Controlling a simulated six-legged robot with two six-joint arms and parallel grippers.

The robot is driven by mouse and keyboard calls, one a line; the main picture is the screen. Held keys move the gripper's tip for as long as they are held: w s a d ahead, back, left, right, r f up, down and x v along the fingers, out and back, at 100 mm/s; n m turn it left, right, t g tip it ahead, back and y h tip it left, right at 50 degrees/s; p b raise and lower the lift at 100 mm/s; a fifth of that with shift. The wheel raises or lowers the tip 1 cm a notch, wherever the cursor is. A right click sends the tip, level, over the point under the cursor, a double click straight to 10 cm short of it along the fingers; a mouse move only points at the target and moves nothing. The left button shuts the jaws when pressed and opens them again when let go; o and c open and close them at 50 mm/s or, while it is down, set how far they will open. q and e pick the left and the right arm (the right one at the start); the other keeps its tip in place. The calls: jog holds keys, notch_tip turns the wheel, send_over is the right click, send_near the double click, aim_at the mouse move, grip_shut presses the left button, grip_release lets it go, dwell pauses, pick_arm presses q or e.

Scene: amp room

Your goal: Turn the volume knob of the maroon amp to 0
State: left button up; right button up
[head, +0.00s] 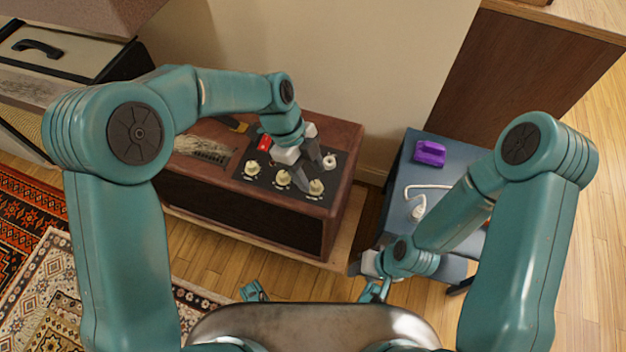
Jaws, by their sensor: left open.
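The maroon amp (335,215) stands on the floor in the middle, with a dark control panel on its top. Cream knobs sit along the panel's front edge: a left one (251,168), a middle one (282,177) and a right one (316,187). A paler round part (329,160) is at the panel's right rear. The labels are too small to read, so I cannot tell which is the volume knob. My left gripper (309,170) is open above the panel's right side, close behind the right knob. My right gripper (368,264) is low beside the blue table; its fingers are unclear.
A red switch (265,143) is at the panel's rear left. A blue table (395,190) to the right holds a purple object (430,152) and a white corded item (418,210). A pale wall is behind the amp. Patterned rugs (30,215) lie at left.

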aim_at(315, 183)
pick_arm(q)
jog(key=shift+x, duration=1.55)
jog(key=shift+w, duration=0.1)
grip_shut()
jog(key=shift+n+b, duration=0.3)
jog(key=shift+b, duration=0.1)
